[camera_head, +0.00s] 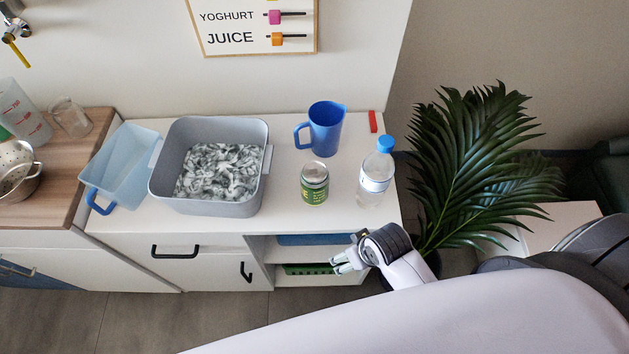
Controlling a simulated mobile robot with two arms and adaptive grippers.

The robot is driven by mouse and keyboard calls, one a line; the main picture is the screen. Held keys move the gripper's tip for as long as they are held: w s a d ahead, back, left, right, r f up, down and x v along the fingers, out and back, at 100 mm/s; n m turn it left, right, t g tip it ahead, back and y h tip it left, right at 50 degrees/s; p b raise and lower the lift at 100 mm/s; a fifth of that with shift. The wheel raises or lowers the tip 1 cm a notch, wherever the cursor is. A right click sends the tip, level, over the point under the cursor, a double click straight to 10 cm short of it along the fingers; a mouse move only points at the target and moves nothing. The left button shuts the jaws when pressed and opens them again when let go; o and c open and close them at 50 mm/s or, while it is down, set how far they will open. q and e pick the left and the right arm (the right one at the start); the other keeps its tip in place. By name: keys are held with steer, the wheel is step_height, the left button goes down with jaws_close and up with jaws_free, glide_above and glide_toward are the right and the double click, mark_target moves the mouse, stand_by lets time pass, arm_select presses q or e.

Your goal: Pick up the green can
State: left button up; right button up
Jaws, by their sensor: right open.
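The green can (314,190) stands upright on the white counter near its front edge. It has a green label with yellow marks and a pale top. My right gripper (343,262) is open and empty, in front of the counter and lower in the picture than the can. It is apart from the can, slightly to its right. My left gripper is not in view.
A water bottle (376,173) stands close to the right of the can, and a blue jug (322,128) behind it. A grey tub (262,205) is on the left, beside a light blue container (119,165). A plant (470,160) stands right of the counter.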

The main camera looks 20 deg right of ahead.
step_height(320, 180, up, 12)
steer(key=a, duration=0.1)
steer(key=w+a+r+n+g+y, duration=0.25)
steer(key=w+a+r+n, duration=0.4)
steer(key=w+a, duration=0.4)
steer(key=n+g+h, duration=0.1)
steer(key=n+h, duration=0.1)
steer(key=h, duration=0.2)
glide_toward(315, 171)
steer(key=shift+m+h, duration=0.25)
steer(key=f, duration=0.7)
steer(key=f+p, duration=0.1)
steer(key=f, duration=0.3)
steer(key=shift+s+d, duration=0.2)
steer(key=shift+d, duration=0.15)
step_height(315, 171, down, 5)
steer(key=shift+s+d+r+p, duration=0.1)
steer(key=shift+r+p, duration=0.1)
steer(key=shift+p, duration=0.4)
steer(key=shift+f, duration=0.5)
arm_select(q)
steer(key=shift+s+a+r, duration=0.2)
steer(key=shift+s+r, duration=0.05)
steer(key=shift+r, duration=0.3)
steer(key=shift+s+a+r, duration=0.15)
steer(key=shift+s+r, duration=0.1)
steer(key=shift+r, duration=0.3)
arm_select(e)
steer(key=shift+c, duration=0.6)
